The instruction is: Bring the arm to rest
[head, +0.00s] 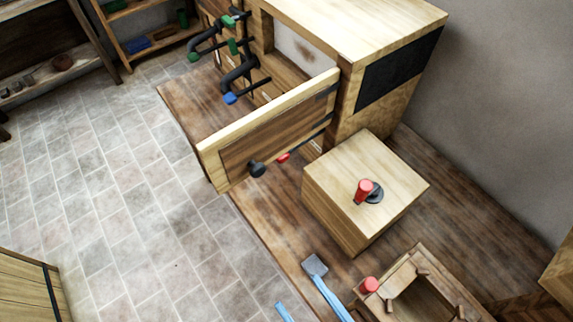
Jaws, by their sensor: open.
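My gripper does not show in the head view, and I cannot make out any part of my arm. Whether the arm is at rest cannot be seen here.
A wooden cabinet (352,22) stands with its door (262,140) swung out over the planks. A wooden block (335,197) bears a red-topped piece (364,190). A blue-handled tool (328,294) lies near an open wooden frame (408,272). Tiled floor (110,170) at left is clear.

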